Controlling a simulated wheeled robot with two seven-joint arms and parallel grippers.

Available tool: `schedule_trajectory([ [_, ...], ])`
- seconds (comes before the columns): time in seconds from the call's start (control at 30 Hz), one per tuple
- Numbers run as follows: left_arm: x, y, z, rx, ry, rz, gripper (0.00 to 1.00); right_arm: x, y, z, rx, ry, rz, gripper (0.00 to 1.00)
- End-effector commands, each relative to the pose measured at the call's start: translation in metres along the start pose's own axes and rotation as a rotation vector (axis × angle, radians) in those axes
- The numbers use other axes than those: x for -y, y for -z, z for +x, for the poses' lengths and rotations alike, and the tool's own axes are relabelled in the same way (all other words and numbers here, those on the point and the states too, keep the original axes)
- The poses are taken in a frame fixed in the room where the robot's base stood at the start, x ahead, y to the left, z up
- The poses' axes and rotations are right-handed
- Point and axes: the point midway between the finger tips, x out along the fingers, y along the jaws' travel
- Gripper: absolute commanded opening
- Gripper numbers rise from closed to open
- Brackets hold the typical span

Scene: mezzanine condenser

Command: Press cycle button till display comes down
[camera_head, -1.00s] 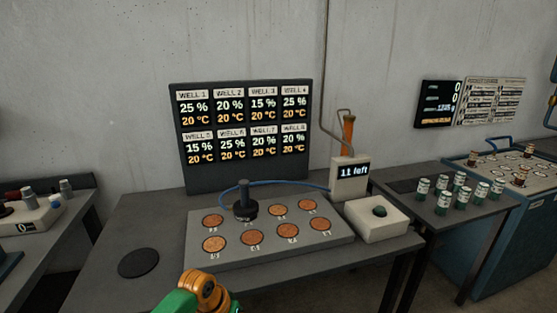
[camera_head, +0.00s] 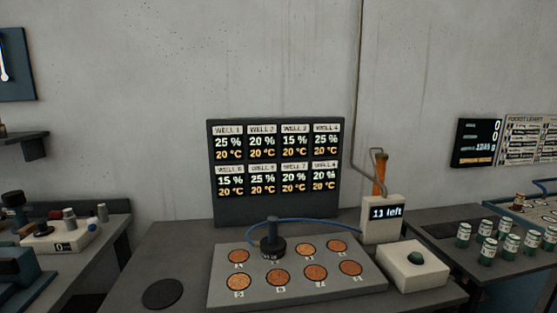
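A large dark board (camera_head: 222,205) shows wells 1 to 8 with percentages of 15 to 25 and 20 °C each. A grey plate (camera_head: 228,300) with several copper-coloured wells lies in front. A black knobbed tool (camera_head: 272,242) with a blue cable stands on it, over one well. Neither of my grippers is in view.
A black disc (camera_head: 162,294) lies on the table's left. Several green-and-white vials (camera_head: 487,230) stand on the right table. An orange-handled tool (camera_head: 380,172) stands behind the display. A white device (camera_head: 62,238) is on the left bench.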

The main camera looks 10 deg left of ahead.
Motion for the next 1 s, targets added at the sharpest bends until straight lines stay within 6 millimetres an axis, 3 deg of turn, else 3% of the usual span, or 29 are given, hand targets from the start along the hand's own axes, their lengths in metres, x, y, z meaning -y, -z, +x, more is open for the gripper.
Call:
schedule_trajectory([
  [0.23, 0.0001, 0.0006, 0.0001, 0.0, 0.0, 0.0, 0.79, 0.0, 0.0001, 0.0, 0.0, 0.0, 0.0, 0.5],
  [0.43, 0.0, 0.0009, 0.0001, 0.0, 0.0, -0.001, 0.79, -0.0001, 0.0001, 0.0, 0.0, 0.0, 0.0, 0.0],
  [1.0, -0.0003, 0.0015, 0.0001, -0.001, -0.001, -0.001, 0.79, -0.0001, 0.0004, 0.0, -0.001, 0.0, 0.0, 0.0],
])
